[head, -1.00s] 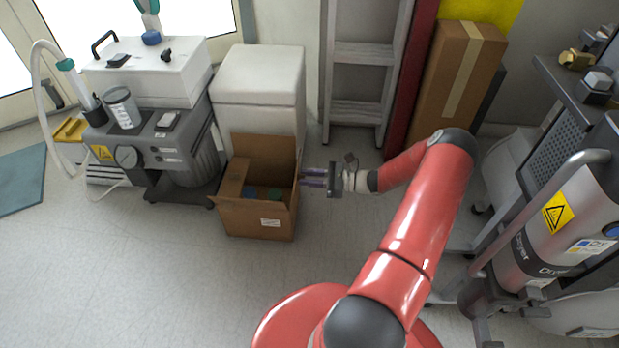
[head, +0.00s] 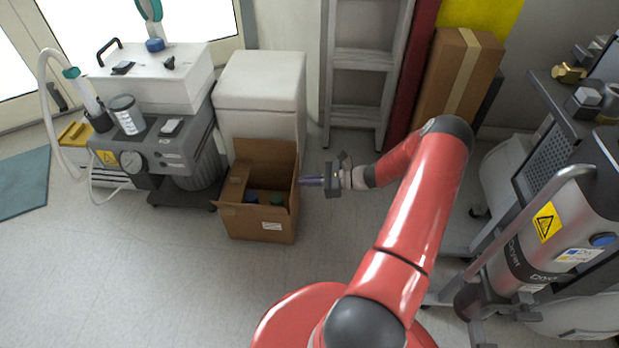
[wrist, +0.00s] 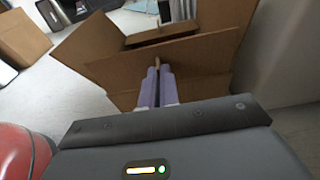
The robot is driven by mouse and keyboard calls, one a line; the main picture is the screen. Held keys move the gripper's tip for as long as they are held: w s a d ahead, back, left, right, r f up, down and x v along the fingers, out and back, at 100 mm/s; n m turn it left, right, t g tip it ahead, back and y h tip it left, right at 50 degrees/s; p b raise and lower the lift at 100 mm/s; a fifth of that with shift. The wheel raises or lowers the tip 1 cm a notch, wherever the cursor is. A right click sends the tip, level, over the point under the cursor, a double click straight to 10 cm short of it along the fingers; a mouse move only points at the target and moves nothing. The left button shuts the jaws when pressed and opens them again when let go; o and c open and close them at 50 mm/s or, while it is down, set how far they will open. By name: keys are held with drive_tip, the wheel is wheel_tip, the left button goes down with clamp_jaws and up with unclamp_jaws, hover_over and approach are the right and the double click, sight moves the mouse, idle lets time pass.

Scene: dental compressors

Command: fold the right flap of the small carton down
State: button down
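The small open carton (head: 258,222) stands on the floor in front of a white cabinet. Its right flap (head: 295,184) stands up along the right side in the head view. In the wrist view the right flap (wrist: 205,52) is a broad brown panel across the carton's near side. My gripper (head: 302,181) is just right of this flap, pointing left at it. In the wrist view its pale purple fingers (wrist: 157,68) are together, with nothing clearly held between them. The tips overlap the flap's face; whether they touch it I cannot tell. Blue and green items (head: 265,198) lie inside.
A compressor unit (head: 150,140) stands left of the carton and a white cabinet (head: 260,85) behind it. A ladder (head: 362,60) and a tall carton (head: 458,75) lean at the back wall. The floor in front is clear.

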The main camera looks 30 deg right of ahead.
drive_tip(key=a+r+g+h+p, duration=0.1)
drive_tip(key=h+p, duration=0.1)
drive_tip(key=w+r+g+h+p, duration=0.1)
drive_tip(key=p, duration=0.1)
drive_tip(key=shift+a+g+h, duration=0.3)
drive_tip(key=shift+a+h, duration=0.05)
drive_tip(key=shift+h, duration=0.05)
drive_tip(key=w+a+f+g+h+p, duration=0.2)
drive_tip(key=a+g+h+p, duration=0.3)
drive_tip(key=h, duration=0.5)
drive_tip(key=shift+w+a+g+h+p, duration=0.15)
drive_tip(key=shift+w+g+h+p, duration=0.25)
drive_tip(key=shift+w+g+p, duration=0.65)
drive_tip(key=shift+s+g, duration=0.25)
drive_tip(key=c, duration=1.6)
unclamp_jaws()
drive_tip(key=shift+c, duration=0.2)
drive_tip(key=shift+r, duration=0.1)
